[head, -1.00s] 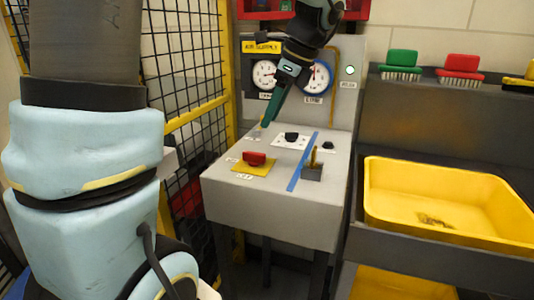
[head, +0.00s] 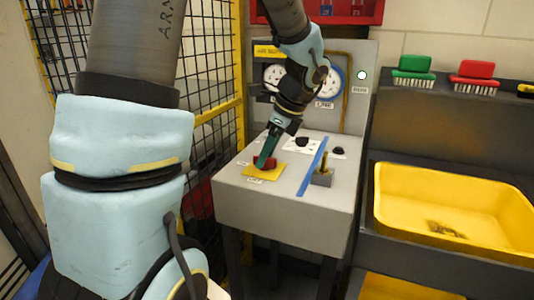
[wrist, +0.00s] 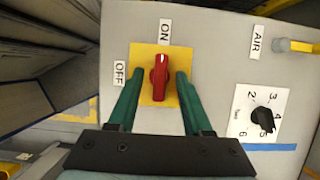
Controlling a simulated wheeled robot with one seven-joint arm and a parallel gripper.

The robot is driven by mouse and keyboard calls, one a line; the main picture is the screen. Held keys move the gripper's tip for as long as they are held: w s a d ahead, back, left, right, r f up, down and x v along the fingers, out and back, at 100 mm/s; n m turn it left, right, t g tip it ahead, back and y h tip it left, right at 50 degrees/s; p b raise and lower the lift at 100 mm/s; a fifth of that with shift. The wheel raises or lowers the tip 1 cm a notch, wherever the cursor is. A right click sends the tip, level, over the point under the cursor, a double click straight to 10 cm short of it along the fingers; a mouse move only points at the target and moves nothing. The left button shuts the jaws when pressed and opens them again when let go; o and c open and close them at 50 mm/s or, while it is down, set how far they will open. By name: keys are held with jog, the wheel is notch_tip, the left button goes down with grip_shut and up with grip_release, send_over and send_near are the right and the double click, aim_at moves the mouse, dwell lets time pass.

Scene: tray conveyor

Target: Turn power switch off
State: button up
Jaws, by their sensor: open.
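The power switch is a red rotary knob (wrist: 159,76) on a yellow plate (wrist: 147,54), with an ON label (wrist: 165,32) and an OFF label (wrist: 119,75). In the wrist view its handle lies along the line toward the ON label. The red knob (head: 270,162) also shows in the head view, partly hidden behind the fingers. My gripper (wrist: 156,82) is open, with its green fingers on either side of the knob; contact cannot be told. In the head view my gripper (head: 262,163) reaches down to the knob.
A black numbered dial (wrist: 263,119) and a yellow lever (wrist: 299,46) by an AIR label are beside the switch. A blue tape strip (head: 313,168) crosses the panel top. A yellow tray (head: 400,225) stands right; a mesh fence (head: 212,130) is left.

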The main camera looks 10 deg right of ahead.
grip_shut()
jog(key=shift+r+n+p, duration=0.1)
jog(key=shift+n+p, duration=0.25)
jog(key=shift+n, duration=0.05)
dwell(0.4)
jog(key=n+g+p, duration=0.1)
jog(key=n, duration=0.1)
jog(key=n+p, duration=0.1)
jog(key=shift+w+r+n+g+y, duration=0.1)
jog(key=shift+w+n+g+y, duration=0.05)
jog(key=shift+n+g+y, duration=0.25)
jog(key=n+g+p, duration=0.1)
jog(key=n+p, duration=0.2)
jog(key=n, duration=0.1)
jog(key=shift+w+n+g, duration=0.1)
jog(key=shift+n+g, duration=0.2)
jog(key=shift+g, duration=0.1)
jog(key=n+g+h+p, duration=0.1)
jog(key=n+p, duration=0.1)
jog(key=n, duration=0.2)
jog(key=shift+w+n, duration=0.15)
jog(key=shift+n, duration=0.15)
jog(key=n+g+h+p, duration=0.1)
jog(key=n, duration=0.3)
jog(key=shift+a, duration=0.1)
jog(key=shift+h, duration=0.3)
grip_release()
